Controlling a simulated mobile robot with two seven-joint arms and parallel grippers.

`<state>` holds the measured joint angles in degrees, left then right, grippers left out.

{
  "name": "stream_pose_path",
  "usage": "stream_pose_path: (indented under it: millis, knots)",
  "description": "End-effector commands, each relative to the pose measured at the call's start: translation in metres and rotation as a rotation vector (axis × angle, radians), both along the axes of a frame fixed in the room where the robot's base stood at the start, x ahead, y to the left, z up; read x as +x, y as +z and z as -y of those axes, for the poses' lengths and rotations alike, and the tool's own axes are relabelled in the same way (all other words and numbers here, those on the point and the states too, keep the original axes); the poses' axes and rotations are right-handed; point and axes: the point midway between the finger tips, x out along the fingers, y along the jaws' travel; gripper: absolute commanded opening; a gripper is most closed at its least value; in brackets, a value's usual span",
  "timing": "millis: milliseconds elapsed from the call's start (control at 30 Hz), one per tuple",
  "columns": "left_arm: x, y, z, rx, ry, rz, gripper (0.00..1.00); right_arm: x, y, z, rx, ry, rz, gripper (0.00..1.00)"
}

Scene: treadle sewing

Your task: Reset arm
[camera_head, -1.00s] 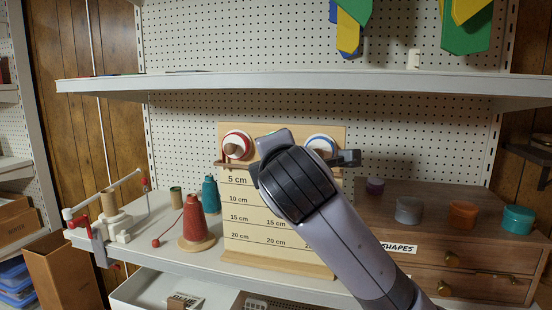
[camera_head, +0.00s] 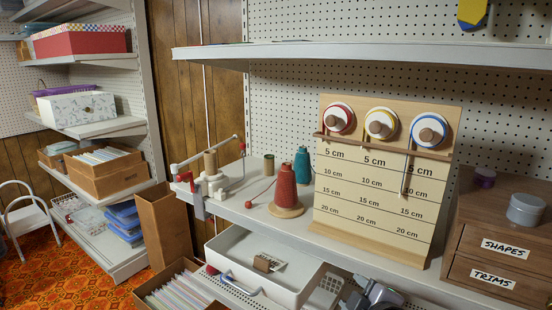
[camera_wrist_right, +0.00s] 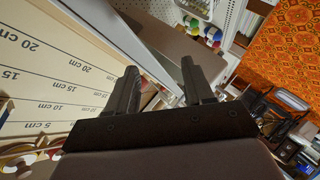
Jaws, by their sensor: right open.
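My right gripper (camera_wrist_right: 158,85) shows in the right wrist view with its two dark fingers apart and nothing between them. In the head view part of my right arm (camera_head: 376,296) shows low at the bottom edge, below the shelf front. The measuring board (camera_head: 375,185) stands upright on the shelf, with red, yellow and blue-rimmed spools along its top. The board also shows at the left of the right wrist view (camera_wrist_right: 50,75), beside the gripper and apart from the fingers. My left gripper is not in view.
A red thread cone (camera_head: 285,190), a teal cone (camera_head: 302,165) and a clamped winder (camera_head: 210,180) stand left of the board. A wooden drawer cabinet (camera_head: 506,235) is at right. A white bin (camera_head: 262,268) sits below the shelf. An upper shelf (camera_head: 370,55) overhangs.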

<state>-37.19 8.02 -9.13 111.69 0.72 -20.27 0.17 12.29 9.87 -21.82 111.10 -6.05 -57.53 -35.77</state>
Motion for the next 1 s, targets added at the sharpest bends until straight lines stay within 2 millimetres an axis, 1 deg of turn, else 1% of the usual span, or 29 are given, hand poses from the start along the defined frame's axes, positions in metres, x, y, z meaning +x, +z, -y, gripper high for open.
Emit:
stream_pose_path:
  millis: [33,100,167,200,267,300,367,400,500,600,733,833,1000]
  knots:
    - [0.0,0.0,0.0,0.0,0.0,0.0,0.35,-0.014,-0.026,0.002,0.062,-0.018,-0.037,0.52]
    - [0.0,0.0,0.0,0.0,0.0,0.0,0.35,-0.031,-0.053,0.004,0.152,-0.047,-0.072,0.52]
    - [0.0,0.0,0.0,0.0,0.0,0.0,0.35,-0.048,-0.077,0.006,0.228,-0.074,-0.102,0.52]
    - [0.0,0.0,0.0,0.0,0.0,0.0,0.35,-0.06,-0.091,0.008,0.279,-0.096,-0.121,0.52]
    - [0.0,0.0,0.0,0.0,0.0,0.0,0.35,-0.08,-0.112,0.011,0.351,-0.13,-0.151,0.52]
    - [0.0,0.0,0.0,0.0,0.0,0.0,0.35,-0.093,-0.125,0.014,0.4,-0.155,-0.169,0.52]
    - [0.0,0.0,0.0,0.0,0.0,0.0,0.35,-0.114,-0.144,0.017,0.472,-0.195,-0.197,0.52]
    - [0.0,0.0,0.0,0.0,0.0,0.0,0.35,-0.129,-0.155,0.021,0.516,-0.222,-0.214,0.52]
    - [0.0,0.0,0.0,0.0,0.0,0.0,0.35,-0.165,-0.179,0.028,0.622,-0.294,-0.253,0.52]
    - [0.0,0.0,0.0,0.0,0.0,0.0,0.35,-0.196,-0.196,0.035,0.707,-0.357,-0.279,0.52]
    - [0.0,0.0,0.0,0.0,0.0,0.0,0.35,-0.223,-0.208,0.042,0.777,-0.414,-0.298,0.52]
    - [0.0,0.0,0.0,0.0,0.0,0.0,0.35,-0.233,-0.211,0.044,0.803,-0.435,-0.304,0.52]
    - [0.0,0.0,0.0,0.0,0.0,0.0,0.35,-0.235,-0.212,0.045,0.811,-0.441,-0.305,0.52]
